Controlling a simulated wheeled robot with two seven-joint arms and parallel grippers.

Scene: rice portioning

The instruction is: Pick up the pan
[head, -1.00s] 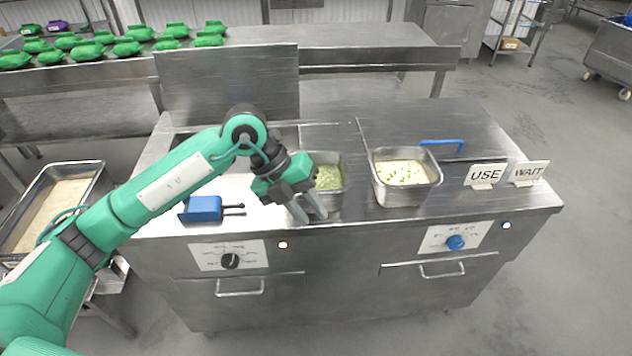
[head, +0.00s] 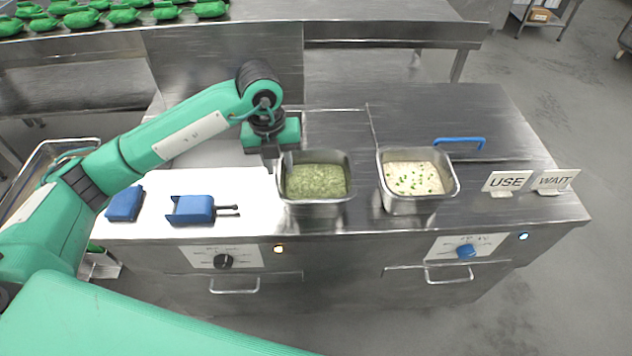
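Two steel pans stand on the steel counter. The left pan (head: 316,208) holds a green food, and the right pan (head: 420,203) holds a pale food with green bits on top. My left gripper (head: 277,167) points down at the left rim of the left pan. Its two fingers look a little apart, one by the outside of the rim and one by the inside. The fingertips are partly hidden, and I cannot tell whether they touch the wall. Both pans rest upright on the counter. My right gripper is not in view.
Two blue scoops (head: 191,210) (head: 125,204) lie left of the pans. A blue handle (head: 459,141) is behind the right pan. USE (head: 507,182) and WAIT (head: 554,181) signs stand at the right. Green packs (head: 82,19) lie on the back table.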

